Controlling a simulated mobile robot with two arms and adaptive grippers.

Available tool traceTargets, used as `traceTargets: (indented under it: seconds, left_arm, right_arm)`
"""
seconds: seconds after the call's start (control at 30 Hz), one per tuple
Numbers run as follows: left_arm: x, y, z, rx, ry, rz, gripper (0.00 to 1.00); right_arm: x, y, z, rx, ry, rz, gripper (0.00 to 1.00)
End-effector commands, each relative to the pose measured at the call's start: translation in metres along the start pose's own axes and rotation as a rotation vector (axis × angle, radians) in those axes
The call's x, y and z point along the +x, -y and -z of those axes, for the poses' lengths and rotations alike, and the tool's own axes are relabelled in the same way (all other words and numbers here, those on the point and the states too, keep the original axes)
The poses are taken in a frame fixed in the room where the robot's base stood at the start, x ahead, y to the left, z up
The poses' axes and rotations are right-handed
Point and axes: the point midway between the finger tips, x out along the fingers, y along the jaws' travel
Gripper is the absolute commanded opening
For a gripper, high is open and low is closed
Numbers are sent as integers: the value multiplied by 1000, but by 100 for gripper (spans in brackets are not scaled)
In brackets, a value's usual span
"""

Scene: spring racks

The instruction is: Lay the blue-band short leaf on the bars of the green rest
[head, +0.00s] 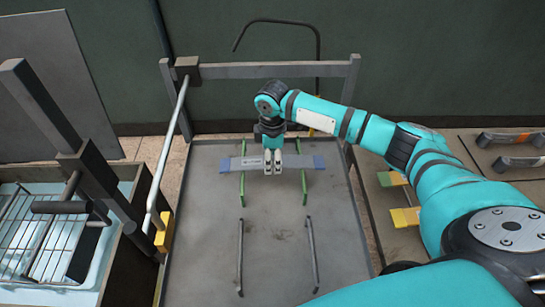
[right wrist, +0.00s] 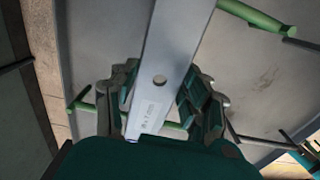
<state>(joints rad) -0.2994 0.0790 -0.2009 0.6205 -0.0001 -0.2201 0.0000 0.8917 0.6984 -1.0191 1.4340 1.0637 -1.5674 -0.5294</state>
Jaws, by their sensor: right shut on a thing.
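The blue-band short leaf (head: 236,163) is a flat grey strip with blue ends, lying crosswise in the head view. My right gripper (head: 273,168) is shut on its middle from above. The green rest has two green bars (head: 242,187), and the leaf is over both, one near each end. In the right wrist view the leaf (right wrist: 178,50) runs between the fingers (right wrist: 160,100), with a hole in its face. Parts of the green bars (right wrist: 255,16) show beside it. I cannot tell whether the leaf touches the bars. My left gripper is out of view.
The grey table (head: 275,225) has two dark bars (head: 240,255) in front of the green rest. A grey frame stands at its back. A wire basket (head: 40,235) is at left. Leaves with yellow, green and orange bands (head: 405,216) lie on a right-hand surface.

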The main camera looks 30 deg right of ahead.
Motion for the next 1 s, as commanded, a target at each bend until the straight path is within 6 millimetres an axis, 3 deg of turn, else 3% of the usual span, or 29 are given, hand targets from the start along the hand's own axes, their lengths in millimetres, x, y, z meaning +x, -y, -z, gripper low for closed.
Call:
traceTargets:
  seconds: [0.17,0.2,0.37,0.73,1.0]
  left_arm:
    - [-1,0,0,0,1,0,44]
    - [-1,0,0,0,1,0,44]
    - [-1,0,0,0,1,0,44]
    - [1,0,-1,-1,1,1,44]
    - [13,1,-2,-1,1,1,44]
  right_arm:
    - [3,-1,1,1,-4,-2,0]
    - [5,0,0,0,-1,0,49]
    - [5,0,0,0,0,0,70]
    - [-2,-1,0,0,-1,-3,70]
    - [-52,-1,0,0,-3,-5,70]
